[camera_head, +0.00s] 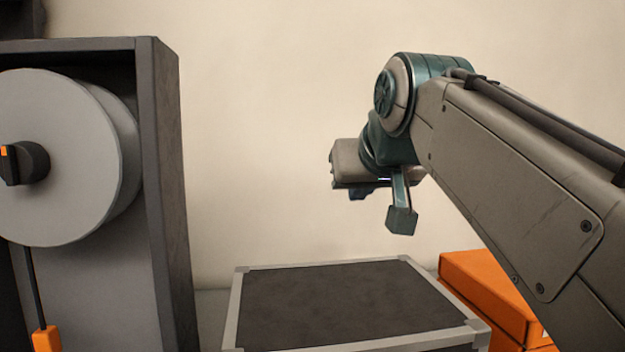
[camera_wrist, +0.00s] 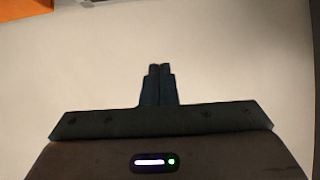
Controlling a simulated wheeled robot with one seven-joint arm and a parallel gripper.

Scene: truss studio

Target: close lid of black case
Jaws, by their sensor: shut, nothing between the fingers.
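The black case (camera_head: 345,300) stands at the bottom centre of the head view. Its top shows as a flat, dark panel framed by silver edges, and no raised lid is seen. Its lower front is cut off by the picture edge. My gripper (camera_head: 357,194) is above the case and apart from it, past its far side in the picture. In the wrist view my gripper (camera_wrist: 160,68) has its two dark fingers together, with nothing between them. The case cannot be made out in the wrist view.
An orange box (camera_head: 490,285) sits right of the case, partly behind my arm. A tall dark cabinet (camera_head: 168,200) with a large grey reel (camera_head: 65,160) stands at left. The pale wall (camera_head: 260,140) behind is bare. An orange patch (camera_wrist: 20,8) shows in the wrist view's corner.

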